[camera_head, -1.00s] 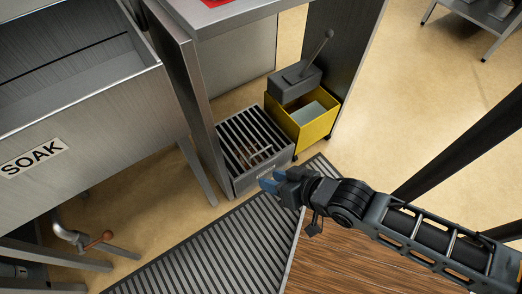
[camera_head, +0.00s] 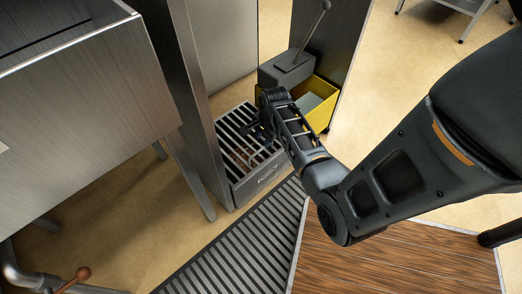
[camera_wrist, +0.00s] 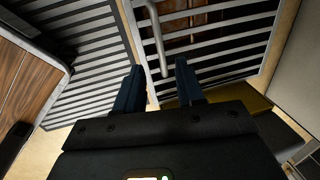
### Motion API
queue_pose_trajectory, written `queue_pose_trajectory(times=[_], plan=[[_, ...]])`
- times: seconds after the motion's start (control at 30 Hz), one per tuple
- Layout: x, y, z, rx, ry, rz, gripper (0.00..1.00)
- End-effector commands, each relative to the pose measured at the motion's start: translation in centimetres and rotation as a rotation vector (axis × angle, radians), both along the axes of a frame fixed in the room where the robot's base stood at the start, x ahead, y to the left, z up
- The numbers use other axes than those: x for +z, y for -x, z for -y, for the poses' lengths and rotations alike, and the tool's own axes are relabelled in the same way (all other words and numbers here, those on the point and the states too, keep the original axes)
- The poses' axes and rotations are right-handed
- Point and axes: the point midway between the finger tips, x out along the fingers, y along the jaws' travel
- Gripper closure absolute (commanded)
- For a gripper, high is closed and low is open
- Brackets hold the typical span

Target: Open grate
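The grate (camera_head: 231,125) is a set of pale metal bars over a grey floor box, with something reddish brown below the bars. In the wrist view the grate (camera_wrist: 235,42) fills the upper right, and a bent metal handle bar (camera_wrist: 157,42) runs along its near side. My gripper (camera_wrist: 159,66) is open, its two blue fingers apart. The lower end of the handle bar shows between the fingers in the picture; I cannot tell if they touch it. In the head view my gripper (camera_head: 257,132) is over the grate's right part, largely hidden by my arm. The grate lies flat over the box.
A yellow bin (camera_head: 325,108) and a grey box with a lever (camera_head: 287,68) stand just behind and right of the grate. A metal hood post (camera_head: 188,85) rises at its left. A ribbed mat (camera_head: 245,240) and wooden platform (camera_head: 400,262) lie in front.

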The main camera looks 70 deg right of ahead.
Motion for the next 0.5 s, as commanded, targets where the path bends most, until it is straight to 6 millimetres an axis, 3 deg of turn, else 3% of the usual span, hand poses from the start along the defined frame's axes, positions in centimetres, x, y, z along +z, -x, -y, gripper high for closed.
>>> queue_pose_trajectory(times=[0.3,0.5], plan=[[-4.8,-0.7,0.4,0.0,-0.002,-0.001,0.62],[-6.8,-1.1,0.7,0.001,0.001,-0.001,0.62]])
